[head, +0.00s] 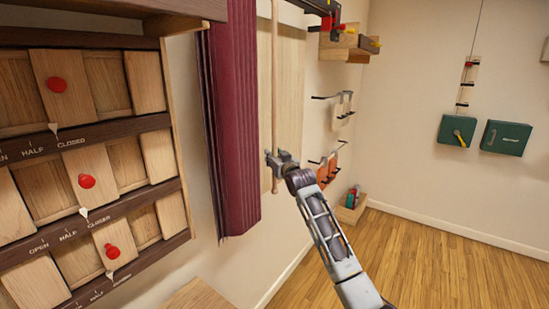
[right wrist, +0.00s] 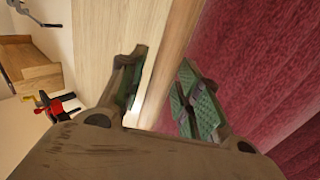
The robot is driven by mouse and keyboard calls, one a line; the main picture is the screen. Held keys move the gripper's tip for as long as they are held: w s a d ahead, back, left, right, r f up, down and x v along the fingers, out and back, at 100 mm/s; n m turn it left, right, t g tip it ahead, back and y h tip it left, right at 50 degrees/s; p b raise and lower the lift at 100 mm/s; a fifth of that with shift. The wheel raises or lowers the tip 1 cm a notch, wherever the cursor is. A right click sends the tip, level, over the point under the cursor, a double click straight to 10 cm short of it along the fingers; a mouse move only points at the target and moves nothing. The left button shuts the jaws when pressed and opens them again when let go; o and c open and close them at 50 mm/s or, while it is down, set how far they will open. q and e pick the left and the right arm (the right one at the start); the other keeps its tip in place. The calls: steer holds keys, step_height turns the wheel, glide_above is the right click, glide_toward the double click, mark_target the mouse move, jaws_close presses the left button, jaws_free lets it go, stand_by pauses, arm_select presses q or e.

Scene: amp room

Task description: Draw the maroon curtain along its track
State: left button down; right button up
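The maroon curtain (head: 231,120) hangs in a bunched, narrow column left of centre in the head view, and fills the right side of the right wrist view (right wrist: 285,60). A thin pale wooden wand (head: 275,85) hangs upright just right of it. My right gripper (head: 278,161) is at the wand's lower part, and the wand's end shows just below it. In the right wrist view the wand (right wrist: 172,45) passes between the two green-padded fingers (right wrist: 160,88), which look closed in on it. The dark track (head: 312,5) shows at the top edge. My left gripper is out of view.
A wooden rack (head: 22,148) with red knobs stands close on the left. A wooden shelf (head: 348,45), wall hooks and a low box (head: 351,208) line the wall beyond the wand. Green wall boxes (head: 457,130) hang at the back. Wooden floor (head: 430,265) is open at right.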

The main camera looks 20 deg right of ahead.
jaws_close()
